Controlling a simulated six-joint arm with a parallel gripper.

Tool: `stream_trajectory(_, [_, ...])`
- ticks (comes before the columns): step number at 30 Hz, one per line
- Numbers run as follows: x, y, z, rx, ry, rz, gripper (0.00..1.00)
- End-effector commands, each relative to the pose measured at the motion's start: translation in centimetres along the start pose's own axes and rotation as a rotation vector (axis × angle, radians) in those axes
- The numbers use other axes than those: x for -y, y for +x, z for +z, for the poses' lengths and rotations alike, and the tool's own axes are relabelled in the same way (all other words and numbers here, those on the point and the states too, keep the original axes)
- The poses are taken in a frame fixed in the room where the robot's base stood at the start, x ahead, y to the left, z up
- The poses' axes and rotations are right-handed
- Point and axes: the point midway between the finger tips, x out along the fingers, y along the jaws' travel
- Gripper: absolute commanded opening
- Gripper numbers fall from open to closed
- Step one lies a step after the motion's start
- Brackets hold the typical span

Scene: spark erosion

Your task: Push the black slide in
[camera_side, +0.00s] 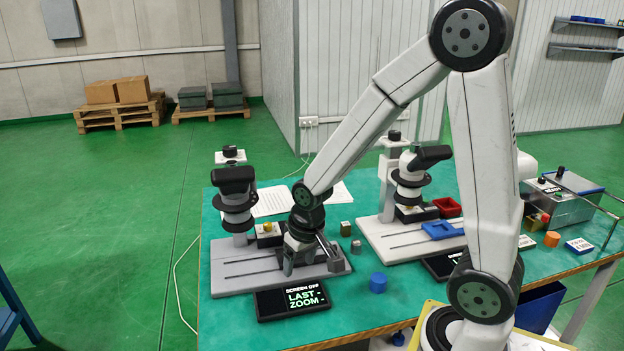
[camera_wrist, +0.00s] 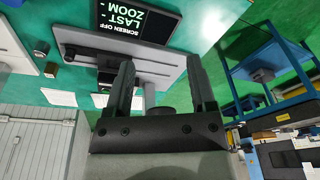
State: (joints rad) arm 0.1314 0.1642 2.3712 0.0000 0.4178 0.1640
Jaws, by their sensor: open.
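My gripper (camera_side: 311,264) is open and empty, pointing down low over the grey base plate (camera_side: 235,275) of the left microscope-like stand. In the wrist view the open fingers (camera_wrist: 160,66) reach toward that plate, with nothing held between them. The left stand's dark column (camera_side: 238,212) is just left of my gripper. I cannot tell for sure which black part is the slide; my wrist hides part of this area.
A black screen (camera_side: 292,299) reading "LAST - ZOOM" lies in front of the plate. A second stand on a white plate (camera_side: 385,238) is farther right, with a blue tray (camera_side: 442,230) and a red tray (camera_side: 447,207).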

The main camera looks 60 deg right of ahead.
Motion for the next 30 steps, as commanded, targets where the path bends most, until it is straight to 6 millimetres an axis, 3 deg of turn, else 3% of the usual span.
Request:
stream_trajectory(6, [-4.6,2.4,-5.1,0.041,0.306,0.034,0.72])
stream_trajectory(15, [-12.7,6.2,-9.9,0.087,0.72,0.081,0.72])
stream_trajectory(24, [-21.7,10.3,-11.7,0.126,1.106,0.125,0.72])
stream_trajectory(30, [-25.0,11.8,-11.7,0.139,1.247,0.142,0.72])
